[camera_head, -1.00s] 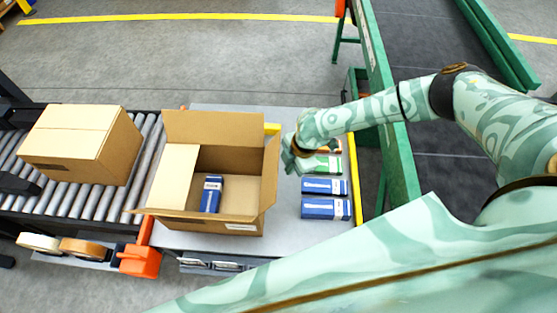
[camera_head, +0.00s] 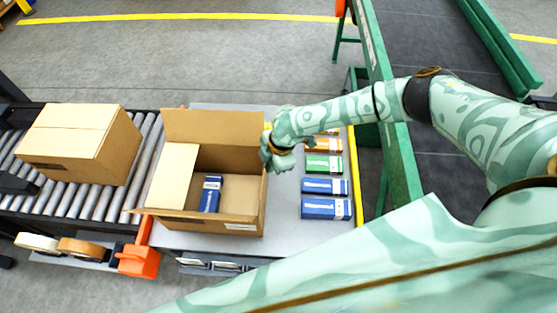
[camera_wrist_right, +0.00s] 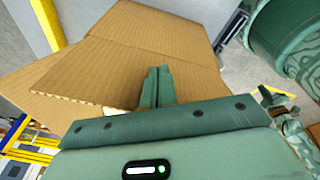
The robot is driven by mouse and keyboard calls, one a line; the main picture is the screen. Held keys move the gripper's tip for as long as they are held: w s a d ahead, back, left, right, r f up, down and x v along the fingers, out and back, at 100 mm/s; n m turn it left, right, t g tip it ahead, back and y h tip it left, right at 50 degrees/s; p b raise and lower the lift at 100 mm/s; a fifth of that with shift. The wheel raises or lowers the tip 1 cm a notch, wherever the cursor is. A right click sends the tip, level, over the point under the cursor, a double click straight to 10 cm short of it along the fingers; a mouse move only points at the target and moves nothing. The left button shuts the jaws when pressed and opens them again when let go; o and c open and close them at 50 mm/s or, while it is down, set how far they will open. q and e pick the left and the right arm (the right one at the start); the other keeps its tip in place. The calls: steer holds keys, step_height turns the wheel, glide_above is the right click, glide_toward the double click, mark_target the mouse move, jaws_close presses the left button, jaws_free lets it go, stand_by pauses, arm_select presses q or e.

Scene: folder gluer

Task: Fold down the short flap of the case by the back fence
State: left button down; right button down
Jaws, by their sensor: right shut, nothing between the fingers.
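The open brown case (camera_head: 250,224) stands on the grey table with a blue carton (camera_head: 211,195) inside. Its back flap (camera_head: 212,127) stands up. Its pale left flap (camera_head: 173,177) lies inward over the left part of the opening. The front flap (camera_head: 190,216) sticks outward. The right-hand flap (camera_head: 261,184) is near upright, seen nearly edge-on. My right gripper (camera_head: 268,156) is shut and empty at the back right corner, against or just beside this flap. In the right wrist view its closed fingers (camera_wrist_right: 156,86) are over cardboard (camera_wrist_right: 100,75); contact is unclear. My left gripper is out of view.
Blue, green (camera_head: 322,166) and orange cartons lie on the table right of the case. A closed case (camera_head: 80,142) sits on the rollers at left. Tape rolls (camera_head: 82,248) and an orange part (camera_head: 139,260) are at front left. A green frame (camera_head: 398,165) stands at right.

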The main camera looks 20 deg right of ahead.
steer(key=shift+w+a, duration=0.4)
steer(key=shift+a, duration=0.4)
